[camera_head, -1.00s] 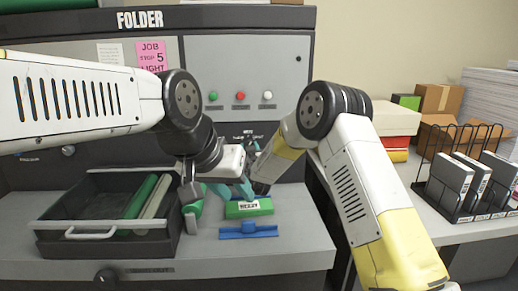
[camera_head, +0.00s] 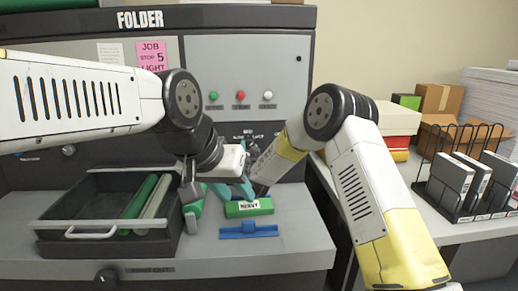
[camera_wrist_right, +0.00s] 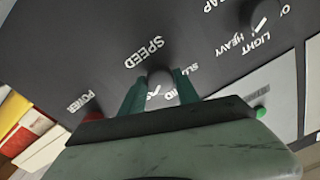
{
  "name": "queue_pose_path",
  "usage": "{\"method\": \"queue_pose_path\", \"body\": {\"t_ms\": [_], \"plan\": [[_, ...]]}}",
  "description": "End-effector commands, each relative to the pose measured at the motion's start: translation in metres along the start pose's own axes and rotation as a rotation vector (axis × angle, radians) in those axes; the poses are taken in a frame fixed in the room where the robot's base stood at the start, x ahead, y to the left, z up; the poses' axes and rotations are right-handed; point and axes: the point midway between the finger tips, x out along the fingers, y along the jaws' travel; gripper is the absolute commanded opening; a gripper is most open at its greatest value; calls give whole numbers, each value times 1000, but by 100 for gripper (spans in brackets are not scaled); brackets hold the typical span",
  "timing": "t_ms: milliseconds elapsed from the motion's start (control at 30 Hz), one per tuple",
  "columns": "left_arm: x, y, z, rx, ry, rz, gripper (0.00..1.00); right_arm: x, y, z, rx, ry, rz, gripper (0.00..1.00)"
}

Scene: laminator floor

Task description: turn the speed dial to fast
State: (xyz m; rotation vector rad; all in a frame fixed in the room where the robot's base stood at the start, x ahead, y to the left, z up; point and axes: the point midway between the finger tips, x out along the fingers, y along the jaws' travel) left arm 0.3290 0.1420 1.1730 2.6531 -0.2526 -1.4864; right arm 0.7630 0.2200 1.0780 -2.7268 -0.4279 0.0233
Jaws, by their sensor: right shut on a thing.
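In the right wrist view the grey speed dial (camera_wrist_right: 161,86) sits on the dark panel between the teal fingers of my right gripper (camera_wrist_right: 160,95), which is shut on it. The SPEED label shows beside it. The words around the dial are partly covered by the fingers, and I cannot tell where the dial points.
Another dial (camera_wrist_right: 265,14) with LIGHT and HEAVY marks and a red POWER button (camera_wrist_right: 92,117) flank the speed dial. A green block (camera_head: 235,208), a blue piece (camera_head: 250,231) and a black tray (camera_head: 60,216) with rolls are on the ledge. A rack (camera_head: 460,215) stands right.

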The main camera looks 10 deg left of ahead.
Motion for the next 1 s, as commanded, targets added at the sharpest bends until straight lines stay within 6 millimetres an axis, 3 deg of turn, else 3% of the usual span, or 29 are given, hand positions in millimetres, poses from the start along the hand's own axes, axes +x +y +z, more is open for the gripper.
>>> {"method": "queue_pose_path", "body": {"t_ms": [267, 300, 400, 767, 1000], "plan": [[0, 0, 0, 0, 0, 0, 36, 0, 0, 1, 3, -2, 0, 0], [0, 0, 0, 0, 0, 0, 36, 0, 0, 1, 3, -2, 0, 41], [0, 0, 0, 0, 0, 0, 36, 0, 0, 1, 2, -2, 0, 59], [0, 0, 0, 0, 0, 0, 36, -4, 0, 0, 1, -1, 0, 59], [0, 0, 0, 0, 0, 0, 36, -40, 0, 1, 0, -4, -1, 59]]}}
